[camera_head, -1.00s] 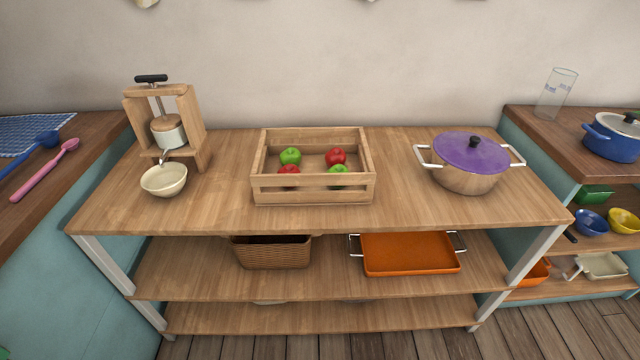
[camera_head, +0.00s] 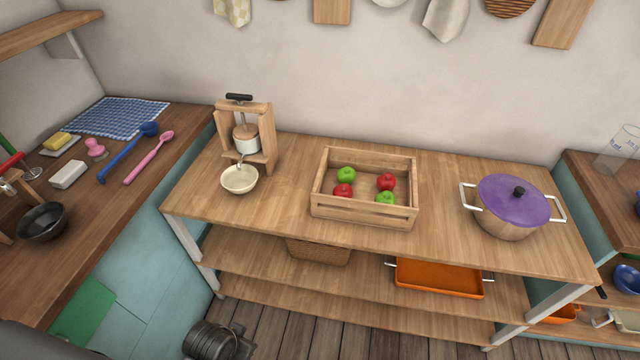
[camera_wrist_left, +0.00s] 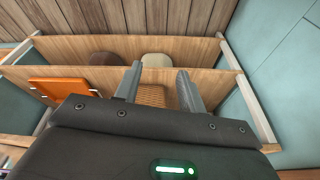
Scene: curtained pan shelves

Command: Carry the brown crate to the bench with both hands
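The brown wooden crate (camera_head: 362,213) stands upright on the top of a wooden shelf table (camera_head: 285,212) in the head view. It has slatted sides and holds several red and green apples (camera_head: 387,181). Nothing is gripping it. My left gripper (camera_wrist_left: 158,86) shows in the left wrist view with its two fingers apart and nothing held. A wicker basket (camera_wrist_left: 152,97) on a lower shelf shows between the fingers, some distance beyond them. The crate is not visible in the wrist view. My right gripper is in neither view.
A wooden press (camera_head: 245,138) and a cream bowl (camera_head: 239,179) stand left of the crate. A purple-lidded pot (camera_head: 513,205) stands to its right. An orange tray (camera_head: 440,277) lies on the shelf below. A brown counter (camera_head: 110,207) with utensils is at the left.

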